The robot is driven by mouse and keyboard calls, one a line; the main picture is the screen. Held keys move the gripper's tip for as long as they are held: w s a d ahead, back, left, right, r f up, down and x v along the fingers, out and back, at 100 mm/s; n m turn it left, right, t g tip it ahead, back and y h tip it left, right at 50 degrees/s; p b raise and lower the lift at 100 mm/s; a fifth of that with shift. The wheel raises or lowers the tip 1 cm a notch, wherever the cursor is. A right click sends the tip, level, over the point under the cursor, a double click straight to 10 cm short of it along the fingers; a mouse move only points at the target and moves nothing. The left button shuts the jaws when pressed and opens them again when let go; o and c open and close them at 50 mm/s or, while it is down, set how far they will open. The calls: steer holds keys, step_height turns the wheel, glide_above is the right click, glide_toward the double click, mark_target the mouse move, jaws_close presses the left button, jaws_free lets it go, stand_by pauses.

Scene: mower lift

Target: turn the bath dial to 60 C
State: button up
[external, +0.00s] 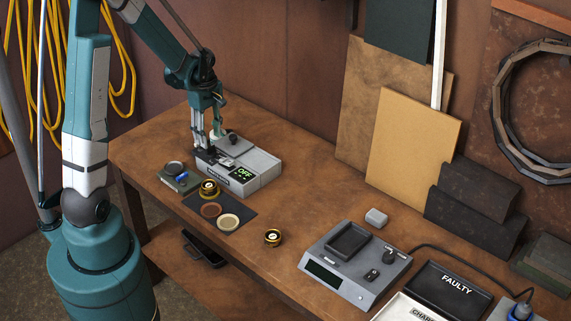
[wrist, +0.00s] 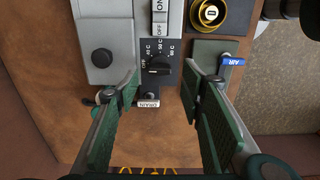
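The bath is a grey box (external: 262,160) on the bench, with a small display (external: 243,173) reading OFF. In the wrist view the bath dial (wrist: 160,65) is a black knob on a dark panel marked OFF, 40 C, 50 C and 60 C. Its white mark appears to point left, towards OFF. My gripper (wrist: 164,88) is open, its green-padded fingers apart on either side of the dial and seemingly not touching it. In the external view my gripper (external: 208,146) is over the bath's left end, and the dial is hard to make out there.
A DRAIN tab (wrist: 147,100) sits close to the left finger. A blue AIR tag (wrist: 232,60) is near the right finger. A rocker switch (wrist: 160,18) adjoins the dial panel. A dark mat (external: 240,207) with rings lies in front of the bath; a grey device (external: 345,283) stands right.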

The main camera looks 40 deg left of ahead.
mark_target(214, 147)
steer(key=shift+f, duration=2.2)
steer(key=c, duration=0.9)
